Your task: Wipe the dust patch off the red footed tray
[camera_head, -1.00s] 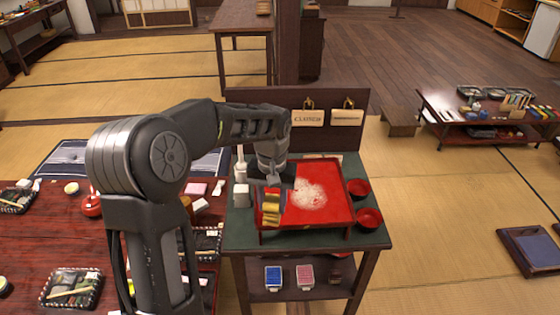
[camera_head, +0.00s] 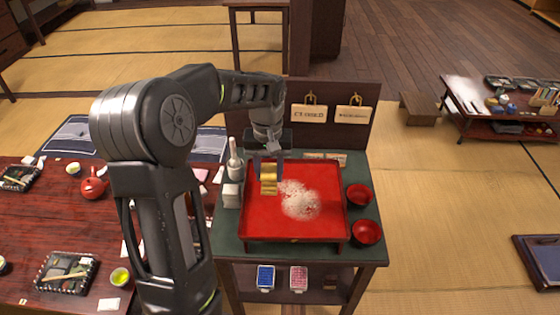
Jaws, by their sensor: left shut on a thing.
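The red footed tray (camera_head: 322,228) stands on the green top of a small dark stand. A pale, speckled dust patch (camera_head: 301,204) lies near the tray's middle and reaches toward its left part. My left gripper (camera_head: 269,168) points down over the left part of the tray, shut on a yellow, folded-looking thing (camera_head: 269,186), probably a cloth. This yellow thing is just left of the dust patch. I cannot tell whether it touches the tray. My right gripper is not in view.
Two red bowls (camera_head: 367,232) stand right of the tray. A white bottle (camera_head: 234,160) and a white block (camera_head: 231,196) stand left of it. A back board with hanging signs (camera_head: 309,114) rises behind. A low red table (camera_head: 40,227) with dishes is at left.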

